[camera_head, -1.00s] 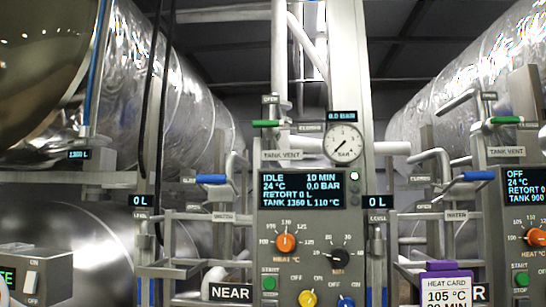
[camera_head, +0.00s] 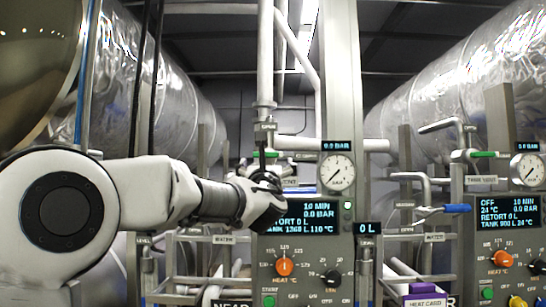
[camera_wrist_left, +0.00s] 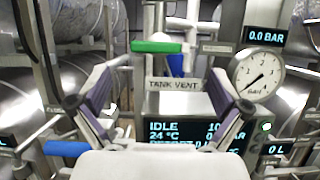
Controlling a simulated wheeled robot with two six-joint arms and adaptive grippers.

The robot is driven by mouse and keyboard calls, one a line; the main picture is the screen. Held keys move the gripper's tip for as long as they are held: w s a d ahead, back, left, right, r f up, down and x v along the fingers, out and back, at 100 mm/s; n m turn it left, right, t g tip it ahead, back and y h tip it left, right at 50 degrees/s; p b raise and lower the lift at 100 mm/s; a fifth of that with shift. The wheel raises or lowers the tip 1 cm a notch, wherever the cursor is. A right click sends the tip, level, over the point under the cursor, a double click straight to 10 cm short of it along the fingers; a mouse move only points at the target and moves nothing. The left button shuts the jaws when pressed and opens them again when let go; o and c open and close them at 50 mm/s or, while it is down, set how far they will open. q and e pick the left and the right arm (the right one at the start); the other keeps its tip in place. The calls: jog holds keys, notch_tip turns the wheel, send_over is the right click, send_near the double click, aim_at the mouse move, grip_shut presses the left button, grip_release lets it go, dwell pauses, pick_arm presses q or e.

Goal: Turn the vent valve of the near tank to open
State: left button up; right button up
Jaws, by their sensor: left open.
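The near tank's vent valve has a green lever handle (camera_wrist_left: 156,46). In the left wrist view the handle lies roughly level above the TANK VENT label (camera_wrist_left: 172,85). My left gripper (camera_wrist_left: 160,82) is open, its two fingers spread either side of the label, with nothing between them. The handle shows beyond and above the fingertips, and no contact is visible. In the head view my left gripper (camera_head: 264,178) is in front of the near panel's top left and mostly hides the handle. An OPEN tag (camera_head: 265,127) shows above it. My right gripper is not in view.
The near control panel (camera_head: 312,245) carries a display, knobs and a pressure gauge (camera_head: 337,172) close right of the gripper. A blue lever (camera_wrist_left: 67,149) is at lower left in the wrist view. The other tank's panel (camera_head: 497,265) stands at the right, with pipes between.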

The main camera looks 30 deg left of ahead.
aim_at(268, 155)
pick_arm(q)
jog(key=p+x, duration=0.6)
jog(key=x, duration=0.2)
jog(key=shift+w, duration=0.1)
jog(key=shift+s, duration=0.2)
jog(key=shift+d, duration=0.1)
jog(key=c, duration=1)
